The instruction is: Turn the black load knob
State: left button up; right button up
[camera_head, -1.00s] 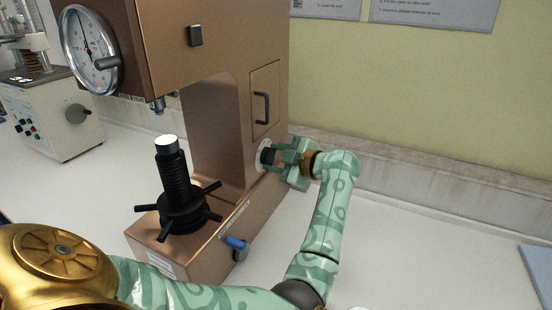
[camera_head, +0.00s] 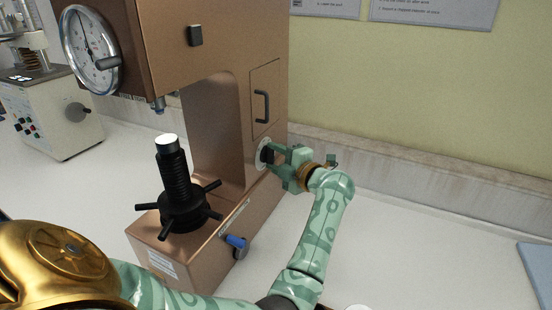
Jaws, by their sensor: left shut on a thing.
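The black load knob (camera_head: 266,154) sits in a pale round plate on the right side of the brown hardness tester (camera_head: 215,120), low on its column. My right gripper is not in view.
The tester has a dial gauge (camera_head: 90,38), a black spoked handwheel (camera_head: 184,208) under a screw post and a blue-tipped lever (camera_head: 236,242). A door handle (camera_head: 261,106) is above the knob. A white tester (camera_head: 55,115) stands at left. The bench right of my arm is mostly clear.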

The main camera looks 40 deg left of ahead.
pick_arm(q)
jog(key=n, duration=0.1)
jog(key=n+y+b, duration=0.1)
jog(key=shift+f+n, duration=0.3)
jog(key=shift+f, duration=0.1)
jog(key=n+y+b, duration=0.1)
jog(key=n+b, duration=0.1)
jog(key=shift+w+f+n, duration=0.1)
jog(key=shift+f+n, duration=0.05)
jog(key=shift+n, duration=0.25)
jog(key=n+g+y+b, duration=0.1)
jog(key=n+b, duration=0.3)
jog(key=shift+f, duration=0.1)
jog(key=shift+n+g+y+b, duration=0.4)
jog(key=shift+n+b, duration=0.25)
jog(key=shift+n, duration=0.45)
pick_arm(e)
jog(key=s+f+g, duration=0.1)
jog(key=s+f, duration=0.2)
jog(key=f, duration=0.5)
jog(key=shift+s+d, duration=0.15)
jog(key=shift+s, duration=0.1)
pick_arm(q)
jog(key=shift+r, duration=0.2)
jog(key=o, duration=1)
jog(key=shift+r, duration=0.1)
